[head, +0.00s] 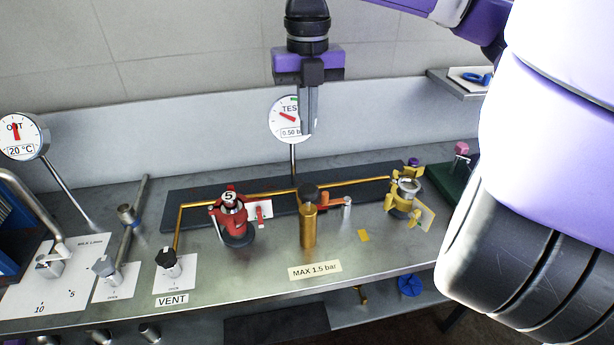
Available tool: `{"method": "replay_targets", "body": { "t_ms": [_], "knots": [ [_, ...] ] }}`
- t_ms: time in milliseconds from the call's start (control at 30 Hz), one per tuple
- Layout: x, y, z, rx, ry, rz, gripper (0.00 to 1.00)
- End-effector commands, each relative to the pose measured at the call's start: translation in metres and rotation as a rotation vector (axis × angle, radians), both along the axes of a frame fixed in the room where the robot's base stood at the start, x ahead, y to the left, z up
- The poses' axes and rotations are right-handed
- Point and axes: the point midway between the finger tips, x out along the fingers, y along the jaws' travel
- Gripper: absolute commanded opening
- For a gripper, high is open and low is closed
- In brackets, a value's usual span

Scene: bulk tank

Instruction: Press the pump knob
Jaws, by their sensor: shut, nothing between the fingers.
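A brass cylinder (308,228) stands upright on the steel bench, with a round black knob (310,193) on top; this looks like the pump and its knob. My gripper (307,130) points down with its fingers closed together and nothing held. In the picture its tips are above the black knob, with a clear gap between; how far it is in depth I cannot tell. A round TEST gauge (284,118) reading about 0.50 bar stands behind, partly covered by the fingers.
A red valve (236,220) stands left of the brass cylinder, a yellow valve (403,197) right. A brass pipe (247,196) runs behind. A VENT knob (168,262) and dial gauge (20,137) are at left. A "MAX 1.5 bar" label (315,270) lies in front.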

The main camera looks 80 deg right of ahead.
Motion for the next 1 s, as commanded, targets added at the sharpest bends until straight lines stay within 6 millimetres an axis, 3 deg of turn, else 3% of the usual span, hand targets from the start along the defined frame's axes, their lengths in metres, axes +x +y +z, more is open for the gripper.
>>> {"method": "replay_targets", "body": {
  "t_ms": [267, 700, 1000],
  "knots": [
    [0.000, 0.000, -0.015, 0.003, 0.001, 0.001, 0.00],
    [0.000, 0.001, -0.097, 0.004, 0.000, 0.001, 0.00],
    [0.000, 0.000, -0.134, 0.001, -0.001, 0.001, 0.00]
  ]
}}
